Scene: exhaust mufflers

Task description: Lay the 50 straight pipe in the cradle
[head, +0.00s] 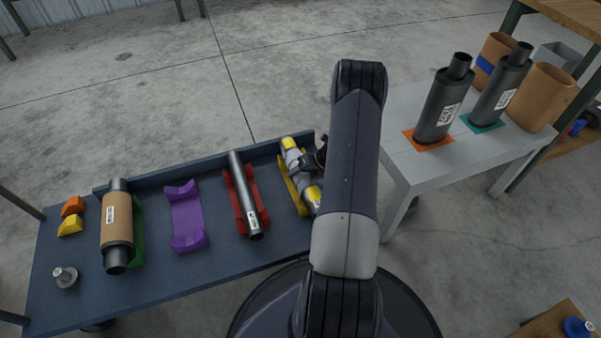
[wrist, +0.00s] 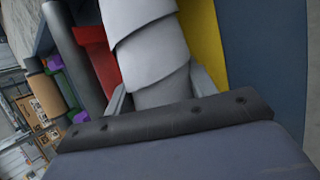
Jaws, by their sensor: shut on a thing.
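A plain grey pipe with a white label (head: 243,195) lies lengthwise in a red cradle (head: 231,188) on the dark blue bench; the label is too small to read. The dark pipe beside red also shows in the wrist view (wrist: 75,50). In the wrist view my fingers (wrist: 160,92) are shut on this grey pipe (wrist: 150,50), one on each side. I cannot tell whether it rests fully in the yellow cradle. My arm hides part of this area.
A purple cradle (head: 187,216) is empty. A brown-wrapped muffler (head: 117,225) lies at a green cradle (head: 138,232). Orange (head: 73,206) and yellow (head: 70,225) blocks sit at the bench's left. A light table (head: 395,135) at right holds two upright dark mufflers (head: 440,105).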

